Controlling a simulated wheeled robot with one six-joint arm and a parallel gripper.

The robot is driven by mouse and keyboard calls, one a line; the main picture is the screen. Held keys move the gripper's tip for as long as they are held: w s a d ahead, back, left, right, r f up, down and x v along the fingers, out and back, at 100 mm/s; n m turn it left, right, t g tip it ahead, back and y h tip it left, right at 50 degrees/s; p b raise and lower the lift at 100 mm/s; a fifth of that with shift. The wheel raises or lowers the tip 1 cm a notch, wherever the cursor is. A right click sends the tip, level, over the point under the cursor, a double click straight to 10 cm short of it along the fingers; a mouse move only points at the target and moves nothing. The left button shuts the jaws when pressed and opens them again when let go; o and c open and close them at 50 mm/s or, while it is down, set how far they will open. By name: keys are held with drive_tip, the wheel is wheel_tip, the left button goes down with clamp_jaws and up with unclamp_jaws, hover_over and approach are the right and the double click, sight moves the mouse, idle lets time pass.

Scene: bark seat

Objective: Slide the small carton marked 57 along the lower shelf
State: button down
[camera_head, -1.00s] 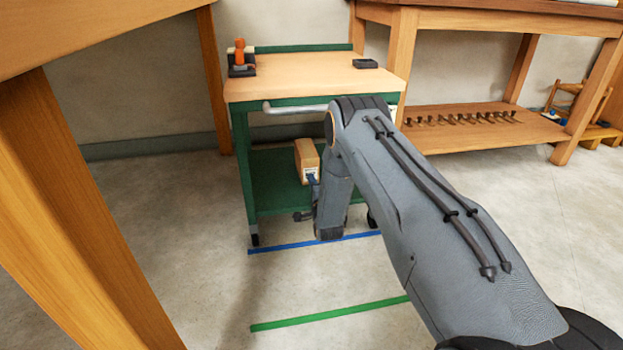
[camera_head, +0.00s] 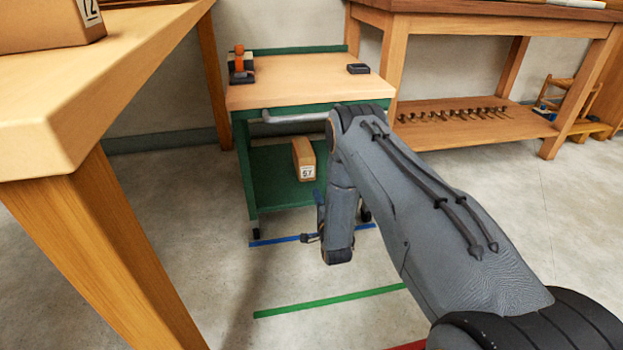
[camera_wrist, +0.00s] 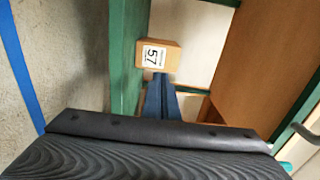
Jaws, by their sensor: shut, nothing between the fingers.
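The small carton (camera_head: 304,158) is tan with a white label reading 57. It stands on the green lower shelf (camera_head: 272,190) of the cart, label toward me. It also shows in the wrist view (camera_wrist: 158,56), where its picture is turned sideways. My gripper (camera_head: 318,195) is mostly hidden by my arm in the head view; its blue fingers show just in front of the shelf's near edge, a little short of the carton. In the wrist view the blue fingers (camera_wrist: 158,78) are together and empty, pointing at the carton's label side.
The cart's wooden top (camera_head: 310,80) carries an orange-and-black tool (camera_head: 240,66) and a dark block (camera_head: 358,69). A wooden table (camera_head: 50,130) stands close on the left, with another carton (camera_head: 45,25) on it. A workbench (camera_head: 480,22) stands right. Blue and green floor lines (camera_head: 328,301) lie in front.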

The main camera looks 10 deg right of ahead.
sight(308, 168)
drive_tip(key=w+b, duration=0.7)
drive_tip(key=w, duration=0.7)
drive_tip(key=shift+r, duration=0.1)
drive_tip(key=shift+w, duration=0.1)
